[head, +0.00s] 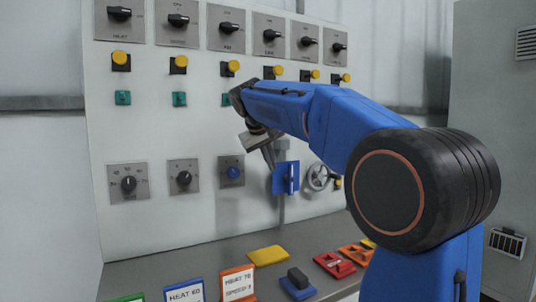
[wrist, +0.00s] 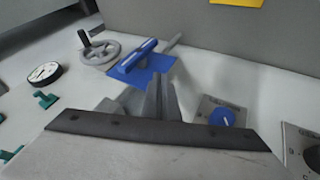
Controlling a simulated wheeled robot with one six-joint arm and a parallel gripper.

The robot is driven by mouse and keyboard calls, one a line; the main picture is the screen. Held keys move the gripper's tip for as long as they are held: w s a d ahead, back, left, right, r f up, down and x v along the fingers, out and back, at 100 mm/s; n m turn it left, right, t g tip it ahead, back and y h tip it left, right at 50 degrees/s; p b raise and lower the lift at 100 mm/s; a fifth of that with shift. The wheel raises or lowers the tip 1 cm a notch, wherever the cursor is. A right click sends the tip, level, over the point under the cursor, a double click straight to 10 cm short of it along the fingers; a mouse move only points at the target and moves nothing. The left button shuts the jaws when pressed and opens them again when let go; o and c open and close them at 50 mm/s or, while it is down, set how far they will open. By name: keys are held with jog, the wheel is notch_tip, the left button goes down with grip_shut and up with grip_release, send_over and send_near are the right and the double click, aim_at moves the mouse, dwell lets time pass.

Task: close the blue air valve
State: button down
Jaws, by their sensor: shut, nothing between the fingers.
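The blue air valve (head: 291,178) is on the panel's lower right part, on a blue plate over a grey vertical pipe. Its blue handle stands upright, roughly in line with the pipe. In the wrist view the valve (wrist: 138,57) lies just beyond my fingers, with its handle slanting up to the right. My gripper (head: 271,160) is shut and empty, in front of the panel just left of the valve's plate. In the wrist view my gripper (wrist: 162,82) shows its fingers together. No contact with the handle is visible.
A grey handwheel (head: 318,177) is right of the valve. A blue knob (head: 233,173) is to its left. A round gauge (wrist: 45,73) and green parts show in the wrist view. Coloured signs and blocks, such as a yellow block (head: 268,255), lie on the ledge below.

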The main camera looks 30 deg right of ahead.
aim_at(291, 179)
jog(key=shift+w+d+f, duration=0.15)
jog(key=shift+d+f, duration=0.1)
jog(key=shift+d, duration=0.6)
jog(key=shift+w+d+f, duration=0.15)
jog(key=shift+d+f, duration=0.15)
jog(key=shift+d, duration=0.5)
jog(key=shift+w+d+f, duration=0.15)
jog(key=shift+d+f, duration=0.1)
jog(key=shift+d, duration=0.6)
